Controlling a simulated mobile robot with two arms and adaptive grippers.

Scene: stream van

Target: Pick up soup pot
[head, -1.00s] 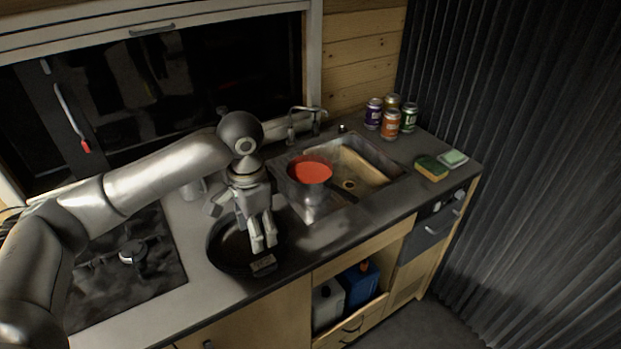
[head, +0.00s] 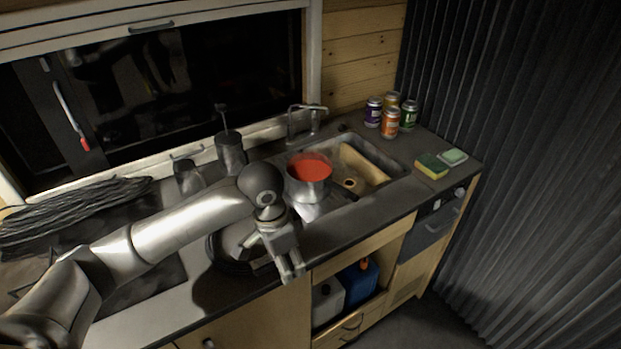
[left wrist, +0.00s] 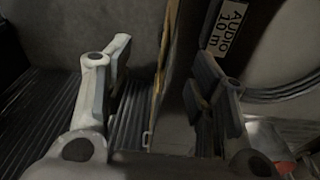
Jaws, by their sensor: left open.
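The soup pot (head: 309,182) is a metal pan filled with red soup, at the left part of the sink in the head view. Its dark handle (head: 344,191) points to the lower right. My left gripper (head: 292,279) is in front of and below the pot, near the counter's front edge, apart from it and empty. In the left wrist view its two fingers (left wrist: 163,60) stand wide apart, with floor and a cabinet edge behind. A partly hidden pale and red shape at that view's lower right may be the pot. My right gripper does not show.
A black cable coil (head: 222,262) lies under my left arm; its label reads "AUDIO 10 m" (left wrist: 228,27). Several cans (head: 390,123) stand behind the sink (head: 396,171). A sponge (head: 432,168) lies right of it. A faucet (head: 301,122) and dark cup (head: 231,153) are behind.

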